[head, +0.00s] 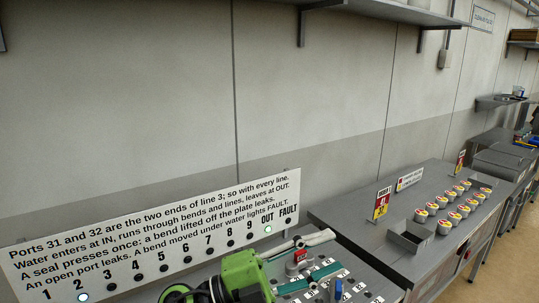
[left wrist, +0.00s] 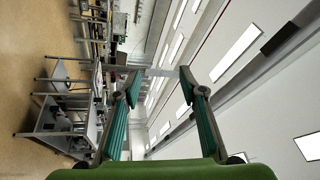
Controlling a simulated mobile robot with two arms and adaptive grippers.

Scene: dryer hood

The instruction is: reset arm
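My left gripper (head: 336,251) is at the bottom middle of the head view, with a green body and teal-padded fingers pointing right. The left wrist view shows the same gripper (left wrist: 160,73) with its two fingers spread apart and nothing between them. It is held above a grey plate (head: 372,284) with several small fittings, partly hidden by the gripper. I cannot tell from these frames whether it touches anything there. My right gripper does not show in either view.
Behind the gripper stands a white sign board (head: 150,230) with numbered lamps; those at 2 and OUT are lit. To the right, a grey bench (head: 350,217) holds several yellow-topped cups (head: 443,227) and an open grey box (head: 410,238). A wall shelf (head: 390,10) hangs above.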

